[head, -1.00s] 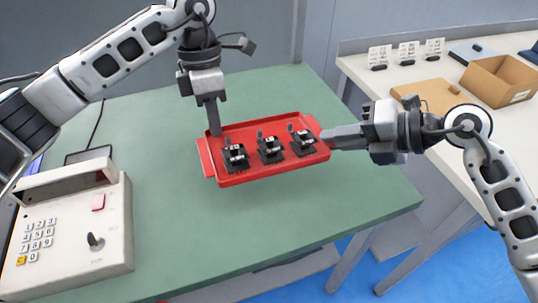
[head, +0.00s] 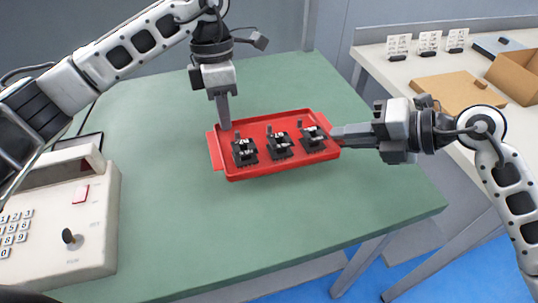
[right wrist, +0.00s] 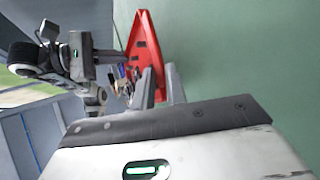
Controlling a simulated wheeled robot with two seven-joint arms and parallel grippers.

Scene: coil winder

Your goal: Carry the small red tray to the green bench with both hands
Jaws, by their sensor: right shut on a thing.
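The small red tray (head: 240,174) is over the green bench (head: 330,210) in the head view and carries black fixtures (head: 281,145). A gap under it cannot be made out for sure. My right gripper (head: 338,137) is shut on the tray's right end. In the right wrist view the tray (right wrist: 146,50) runs up from between its fingers (right wrist: 160,88). My left gripper (head: 225,124) points down at the tray's left back corner, touching or very near the rim. Its fingers overlap from this side, so its grip is unclear.
A beige keypad console (head: 85,215) stands on the bench at left. The bench is bare in front of and behind the tray. A white table (head: 400,75) at right holds a cardboard box (head: 514,78), a flat brown board (head: 455,95) and small cards (head: 430,42).

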